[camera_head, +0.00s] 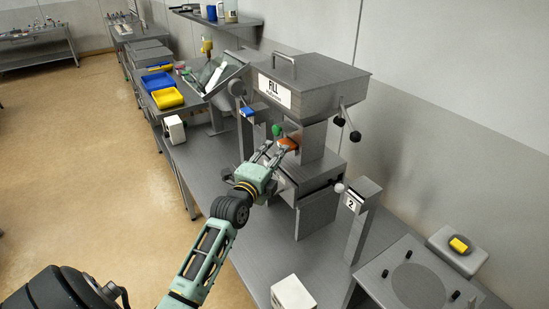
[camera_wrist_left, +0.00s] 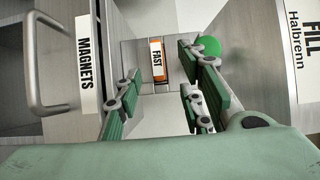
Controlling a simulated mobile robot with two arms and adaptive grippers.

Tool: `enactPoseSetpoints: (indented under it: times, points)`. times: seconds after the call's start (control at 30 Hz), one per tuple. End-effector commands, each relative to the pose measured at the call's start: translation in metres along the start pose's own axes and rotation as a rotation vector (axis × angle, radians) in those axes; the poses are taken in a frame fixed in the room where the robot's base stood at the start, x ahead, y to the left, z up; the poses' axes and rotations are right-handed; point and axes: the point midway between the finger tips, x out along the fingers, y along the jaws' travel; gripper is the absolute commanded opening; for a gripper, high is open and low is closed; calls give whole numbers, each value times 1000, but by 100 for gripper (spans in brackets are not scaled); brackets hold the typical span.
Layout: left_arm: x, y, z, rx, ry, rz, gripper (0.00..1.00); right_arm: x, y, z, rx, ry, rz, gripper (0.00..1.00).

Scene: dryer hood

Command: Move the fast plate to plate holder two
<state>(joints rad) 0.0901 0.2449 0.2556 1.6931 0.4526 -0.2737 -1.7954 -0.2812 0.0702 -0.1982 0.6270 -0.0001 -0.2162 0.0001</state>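The fast plate (camera_wrist_left: 157,60) is an orange plate with a white FAST label, seen ahead between my fingers in the wrist view. In the head view an orange piece (camera_head: 290,143) shows at the front of the filling machine, just past my left fingertips. My left gripper (camera_head: 270,152) is open; its green fingers (camera_wrist_left: 162,82) stand apart either side of the plate with a visible gap. Plate holder two (camera_head: 362,215) is a grey post with a label 2, right of the machine, with no plate visible on it. My right gripper is not in view.
The machine's FILL hopper (camera_head: 310,85) stands above, and a green knob (camera_wrist_left: 209,46) is close to my right finger. A MAGNETS drawer (camera_wrist_left: 87,62) is at left. Another post holds a blue piece (camera_head: 247,111). A white box (camera_head: 291,294) sits near the front table edge.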

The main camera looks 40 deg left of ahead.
Motion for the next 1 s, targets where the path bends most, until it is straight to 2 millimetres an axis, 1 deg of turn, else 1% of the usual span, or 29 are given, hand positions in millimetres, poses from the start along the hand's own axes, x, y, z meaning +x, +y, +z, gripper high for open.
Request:
enactPoseSetpoints:
  times: [0.03, 0.1, 0.2, 0.27, 0.37, 0.4, 0.5, 0.6, 0.67, 0.73, 0.77, 0.9, 1.0]
  points:
    - [9, -3, 0, -2, 0, -1, 36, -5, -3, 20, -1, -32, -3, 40]
    - [19, -3, 0, -1, 0, 0, 36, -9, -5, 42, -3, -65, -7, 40]
    - [32, -2, 0, 0, 1, 0, 36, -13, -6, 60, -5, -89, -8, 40]
    - [38, -2, 0, -2, 1, 0, 36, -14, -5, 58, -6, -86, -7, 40]
    - [46, -1, 0, -1, 1, 1, 36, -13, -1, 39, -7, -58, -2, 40]
    - [48, -1, 0, -2, 1, 0, 36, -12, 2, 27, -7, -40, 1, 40]
    - [50, 0, 0, -1, 1, 1, 36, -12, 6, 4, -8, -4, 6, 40]
    - [50, 0, 0, 0, 1, 1, 36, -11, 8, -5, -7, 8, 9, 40]
    - [50, 0, -1, 0, 1, 1, 36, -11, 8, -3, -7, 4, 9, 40]
    - [50, 0, -1, 0, 1, 1, 36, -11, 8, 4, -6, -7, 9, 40]
    - [50, 0, -1, 0, 1, 1, 34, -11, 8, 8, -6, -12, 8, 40]
    - [50, 0, 0, 0, 1, 1, 22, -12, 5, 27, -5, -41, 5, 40]
    - [50, 0, 0, -1, 1, 1, 13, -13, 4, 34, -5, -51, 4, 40]
